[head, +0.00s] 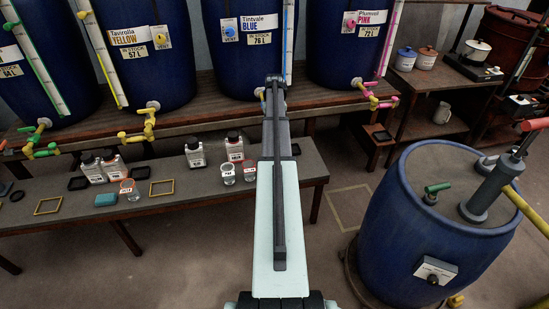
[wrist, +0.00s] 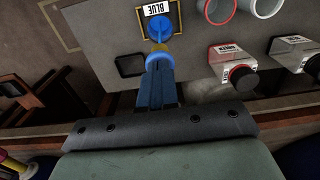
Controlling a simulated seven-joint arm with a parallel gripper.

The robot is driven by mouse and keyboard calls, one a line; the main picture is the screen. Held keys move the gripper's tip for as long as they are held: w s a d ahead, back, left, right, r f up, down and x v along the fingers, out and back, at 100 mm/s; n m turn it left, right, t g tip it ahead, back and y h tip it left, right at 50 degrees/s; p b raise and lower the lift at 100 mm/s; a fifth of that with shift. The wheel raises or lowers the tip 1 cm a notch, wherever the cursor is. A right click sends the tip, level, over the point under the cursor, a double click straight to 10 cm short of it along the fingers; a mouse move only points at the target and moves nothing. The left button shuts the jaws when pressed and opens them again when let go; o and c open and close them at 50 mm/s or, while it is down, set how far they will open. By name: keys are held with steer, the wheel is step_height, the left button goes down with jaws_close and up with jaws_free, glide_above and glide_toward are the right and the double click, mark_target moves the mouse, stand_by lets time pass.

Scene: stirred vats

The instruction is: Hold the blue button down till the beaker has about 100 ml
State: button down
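In the wrist view the blue button (wrist: 157,59) is a round blue cap at the tips of my gripper (wrist: 161,71). The fingers look closed together and seem to touch the button; how far it is pressed I cannot tell. Just beyond it a beaker (wrist: 159,26) with blue liquid stands in a yellow frame beside a label reading BLUE. Its level marks are not readable. In the head view my arm covers the button and this beaker. The vat labelled Tintvale BLUE (head: 237,58) stands behind my arm.
Two labelled beakers (head: 228,175) and several black-capped bottles (head: 195,153) stand on the bench (head: 200,203) left of my arm. A large blue barrel (head: 400,240) stands at right.

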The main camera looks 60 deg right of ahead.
steer(key=shift+r, duration=0.1)
step_height(320, 180, up, 8)
stand_by(0.4)
stand_by(0.5)
